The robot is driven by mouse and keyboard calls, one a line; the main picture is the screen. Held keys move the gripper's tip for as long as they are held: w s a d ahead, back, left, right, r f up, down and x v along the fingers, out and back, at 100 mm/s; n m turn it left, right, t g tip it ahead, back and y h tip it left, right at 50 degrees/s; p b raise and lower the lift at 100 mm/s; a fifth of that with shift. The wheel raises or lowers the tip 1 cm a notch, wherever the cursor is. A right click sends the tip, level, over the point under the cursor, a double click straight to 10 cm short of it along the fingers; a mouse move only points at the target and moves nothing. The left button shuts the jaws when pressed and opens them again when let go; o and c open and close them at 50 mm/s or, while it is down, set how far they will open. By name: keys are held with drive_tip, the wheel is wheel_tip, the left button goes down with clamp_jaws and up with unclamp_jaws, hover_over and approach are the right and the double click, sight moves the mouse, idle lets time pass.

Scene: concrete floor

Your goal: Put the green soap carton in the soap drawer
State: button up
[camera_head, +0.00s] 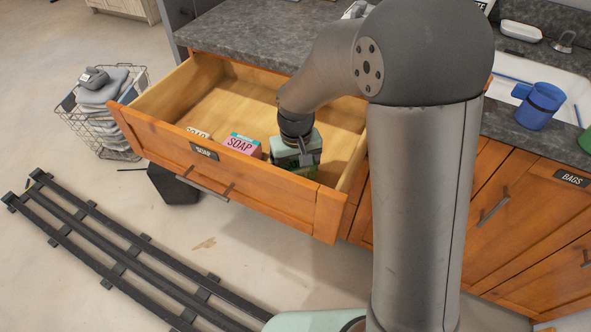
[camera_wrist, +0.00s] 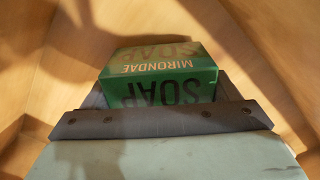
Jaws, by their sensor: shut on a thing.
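The soap drawer (camera_head: 188,97) is pulled open, with a "SOAP" label (camera_head: 204,151) on its front. My gripper (camera_head: 297,160) is inside the drawer near its front right part. In the wrist view it is shut on the green soap carton (camera_wrist: 160,72), which is marked "MIRONDAE SOAP" and reads upside down. In the head view the carton is mostly hidden by my gripper and the drawer front. The pale wooden drawer floor (camera_wrist: 40,75) shows around the carton. I cannot tell whether the carton touches the floor.
A pink and teal soap carton (camera_head: 241,145) is in the drawer left of my gripper, with a pale carton (camera_head: 198,133) farther left. A wire basket of grey cloths (camera_head: 105,100) stands on the floor left of the drawer. A blue mug (camera_head: 540,106) is at the right. The drawer's back left is clear.

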drive_tip(key=shift+f, duration=0.65)
drive_tip(key=shift+f, duration=0.15)
drive_tip(key=o, duration=1)
drive_tip(key=shift+c, duration=0.2)
wheel_tip(320, 180, up, 12)
drive_tip(key=shift+r+p, duration=0.2)
drive_tip(key=shift+p, duration=0.75)
